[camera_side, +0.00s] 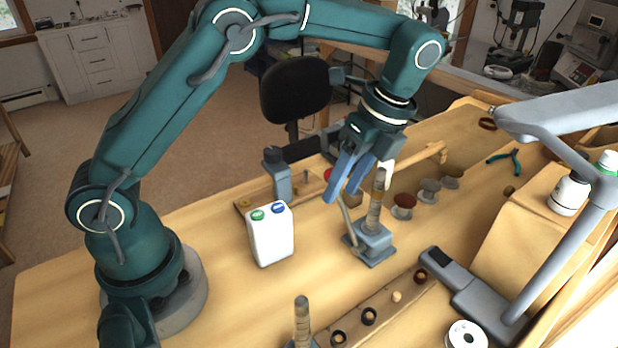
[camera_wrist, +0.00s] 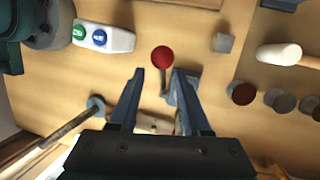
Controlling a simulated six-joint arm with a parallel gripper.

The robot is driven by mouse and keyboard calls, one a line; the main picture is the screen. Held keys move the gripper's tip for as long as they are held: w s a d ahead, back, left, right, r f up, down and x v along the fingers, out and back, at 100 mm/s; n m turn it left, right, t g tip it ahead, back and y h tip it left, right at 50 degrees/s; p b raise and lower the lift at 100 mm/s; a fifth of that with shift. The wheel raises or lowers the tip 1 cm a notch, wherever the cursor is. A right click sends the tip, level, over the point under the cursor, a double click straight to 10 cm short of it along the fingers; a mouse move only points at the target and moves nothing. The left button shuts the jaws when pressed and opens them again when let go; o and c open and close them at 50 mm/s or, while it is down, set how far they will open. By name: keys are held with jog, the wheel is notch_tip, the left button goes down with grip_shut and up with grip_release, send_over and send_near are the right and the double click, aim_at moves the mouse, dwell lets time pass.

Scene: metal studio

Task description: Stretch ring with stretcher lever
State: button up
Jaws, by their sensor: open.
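The ring stretcher (camera_side: 370,246) has a grey base, an upright tapered post (camera_side: 375,205) and a pale lever (camera_side: 349,222). A red knob (camera_side: 328,174) at the lever's upper end shows partly behind my fingers. The red knob also shows in the wrist view (camera_wrist: 162,57), just beyond and between my fingertips. Part of the stretcher's grey base is behind the right finger there. My gripper (camera_side: 343,199) is open, pointing down beside the lever's upper part. In the wrist view my gripper (camera_wrist: 158,72) has an empty gap. I cannot make out a ring on the post.
A wooden strip (camera_side: 385,305) with rings lies in front, beside a second tapered post (camera_side: 302,322). A white-headed mallet (camera_wrist: 278,54) lies behind.

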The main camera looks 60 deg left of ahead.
aim_at(345, 211)
jog(key=shift+v, duration=2.5)
jog(key=shift+o, duration=0.6)
jog(key=a+f+n+h, duration=0.2)
jog(key=n+h, duration=0.1)
jog(key=a+f+n+g+h, duration=0.1)
jog(key=f+n, duration=0.1)
jog(key=shift+s+a+f+h, duration=0.1)
jog(key=shift+s+a+h, duration=0.2)
jog(key=shift+s+a, duration=0.05)
jog(key=shift+x, duration=2.5)
grip_shut()
